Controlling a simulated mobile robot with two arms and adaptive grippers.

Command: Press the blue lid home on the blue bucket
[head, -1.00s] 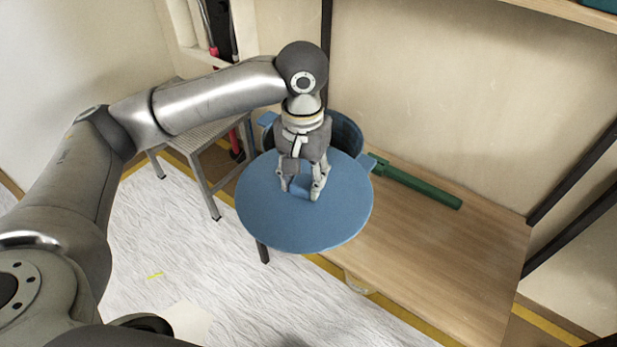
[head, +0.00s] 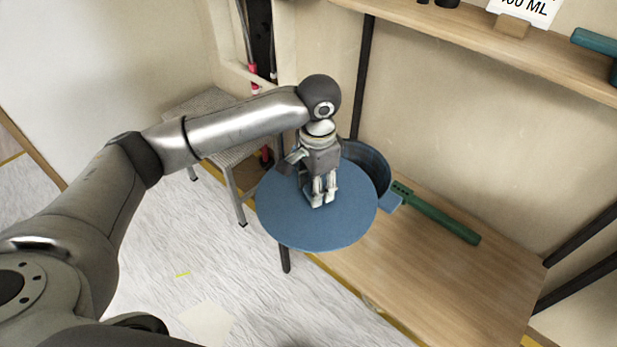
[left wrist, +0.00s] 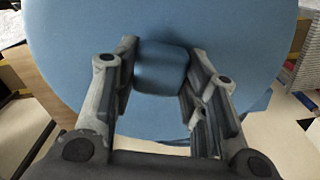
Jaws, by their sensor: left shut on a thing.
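The round blue lid (head: 300,232) hangs from my left gripper (head: 320,200), in front of and partly over the blue bucket (head: 372,160). The gripper is shut on the lid's block-shaped knob, which shows between the fingers in the left wrist view (left wrist: 161,68). There the blue lid (left wrist: 75,60) fills most of the picture. The bucket stands at the back left of the wooden table, its rim and inner wall showing behind the lid; the rest is hidden. The lid is apart from a full seat on the rim; whether the two touch I cannot tell. My right gripper is not in view.
A green-handled tool (head: 440,218) lies on the wooden table (head: 420,275) right of the bucket. A grey stool (head: 225,150) stands behind my left arm. A shelf (head: 480,45) runs above the table. The table's front right is clear.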

